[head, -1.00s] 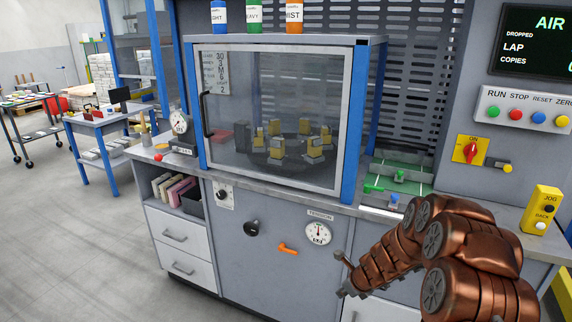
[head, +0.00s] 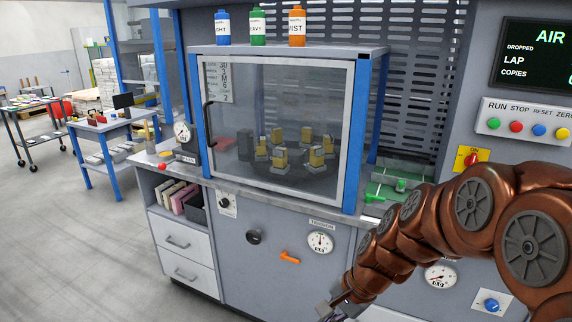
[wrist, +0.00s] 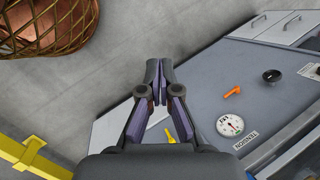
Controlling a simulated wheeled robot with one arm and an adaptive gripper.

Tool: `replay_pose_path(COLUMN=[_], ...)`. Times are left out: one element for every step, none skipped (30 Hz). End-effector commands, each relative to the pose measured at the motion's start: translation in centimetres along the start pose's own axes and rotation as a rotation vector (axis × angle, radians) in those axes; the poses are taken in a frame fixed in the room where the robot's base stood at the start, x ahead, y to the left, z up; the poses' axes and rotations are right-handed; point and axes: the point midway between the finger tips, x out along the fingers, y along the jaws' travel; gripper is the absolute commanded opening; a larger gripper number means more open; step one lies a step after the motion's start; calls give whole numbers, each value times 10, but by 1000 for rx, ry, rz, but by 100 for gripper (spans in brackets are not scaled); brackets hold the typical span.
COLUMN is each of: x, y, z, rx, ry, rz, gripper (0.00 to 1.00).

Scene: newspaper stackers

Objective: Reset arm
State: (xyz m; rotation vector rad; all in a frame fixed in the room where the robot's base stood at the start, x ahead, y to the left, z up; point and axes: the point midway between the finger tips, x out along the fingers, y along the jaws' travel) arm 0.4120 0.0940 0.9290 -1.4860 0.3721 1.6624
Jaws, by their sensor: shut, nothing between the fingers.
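My copper-coloured arm reaches in from the right of the head view and bends down toward the lower middle. My gripper (head: 332,310) is at the bottom edge of the head view, partly cut off, in front of the grey cabinet front (head: 262,270). In the wrist view my gripper (wrist: 159,64) has its fingertips together, with nothing between them. It hangs over the grey floor (wrist: 120,40), apart from the cabinet.
The cabinet carries an orange lever (head: 289,257), a black knob (head: 253,237) and a tension gauge (head: 320,242). A glazed enclosure (head: 350,110) stands above. Floor at left is open.

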Motion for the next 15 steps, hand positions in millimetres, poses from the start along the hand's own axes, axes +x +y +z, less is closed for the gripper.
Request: replay_pose_path(x=[-11, -15, -21, -26, -30, -35, -39, -44, -49, -54, -58, -64, -68, -73, -78], y=[9, 15, 24, 31, 38, 48, 56, 64, 74, 82, 90, 100, 108, 116, 127], z=[10, 16, 23, 27, 32, 39, 44, 48, 53, 57, 61, 66, 69, 72, 76], rx=[-62, -99, -150, -187, -223, -269, -304, -339, -383, -416, -448, -491, -522, -551, -590], ry=[5, 3, 4, 6, 6, 3, 1, 2, 1, 0, -2, -3, -4, -4, -7], rz=[20, 37, 58, 73, 91, 116, 134, 151, 174, 193, 211, 236, 254, 274, 299], gripper=[0, 0, 0, 0, 0, 0, 0, 0, 0, 0, 0, 0, 0, 0, 0])
